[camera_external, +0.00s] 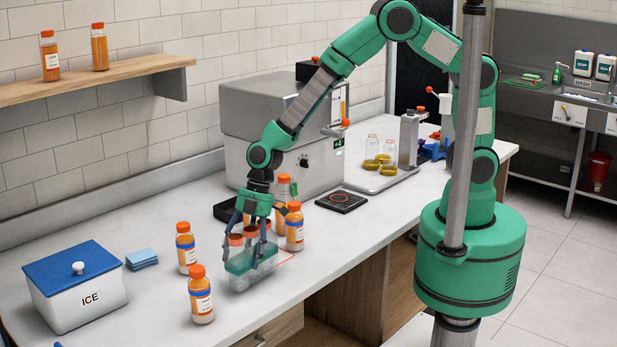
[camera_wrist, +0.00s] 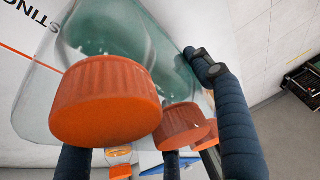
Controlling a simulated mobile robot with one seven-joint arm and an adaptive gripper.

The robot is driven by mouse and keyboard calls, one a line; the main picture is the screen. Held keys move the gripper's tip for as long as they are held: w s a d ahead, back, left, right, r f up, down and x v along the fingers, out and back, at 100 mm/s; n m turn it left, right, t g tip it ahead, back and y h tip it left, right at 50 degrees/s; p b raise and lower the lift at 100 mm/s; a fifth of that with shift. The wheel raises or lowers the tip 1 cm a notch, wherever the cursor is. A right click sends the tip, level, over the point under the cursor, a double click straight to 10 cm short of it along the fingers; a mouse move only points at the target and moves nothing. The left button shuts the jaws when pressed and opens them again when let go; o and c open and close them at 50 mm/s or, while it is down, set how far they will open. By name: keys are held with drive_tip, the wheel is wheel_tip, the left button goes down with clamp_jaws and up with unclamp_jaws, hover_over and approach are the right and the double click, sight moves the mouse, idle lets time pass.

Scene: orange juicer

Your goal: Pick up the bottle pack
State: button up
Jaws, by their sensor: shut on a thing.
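The bottle pack (camera_external: 240,281) is a clear and green pack with orange caps, at the front edge of the white counter. In the wrist view a dark ribbed finger (camera_wrist: 235,110) lies to the right of the caps. The gripper is shut on the pack. I cannot tell whether the pack's underside touches the counter.
Orange juice bottles stand close by: one left (camera_external: 186,248), one in front (camera_external: 200,295), one right (camera_external: 294,227) and one behind (camera_external: 283,188). An ice box (camera_external: 75,288) and blue cloths (camera_external: 142,259) are at the left. A black scale (camera_external: 341,201) lies to the right.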

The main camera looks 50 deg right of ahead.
drive_tip(key=s+d+r, duration=0.4)
drive_tip(key=s+d, duration=0.5)
drive_tip(key=d, duration=0.3)
drive_tip(key=shift+s+d+r+p, duration=0.15)
drive_tip(key=shift+s+d+p, duration=0.2)
drive_tip(key=shift+p, duration=0.1)
idle(0.4)
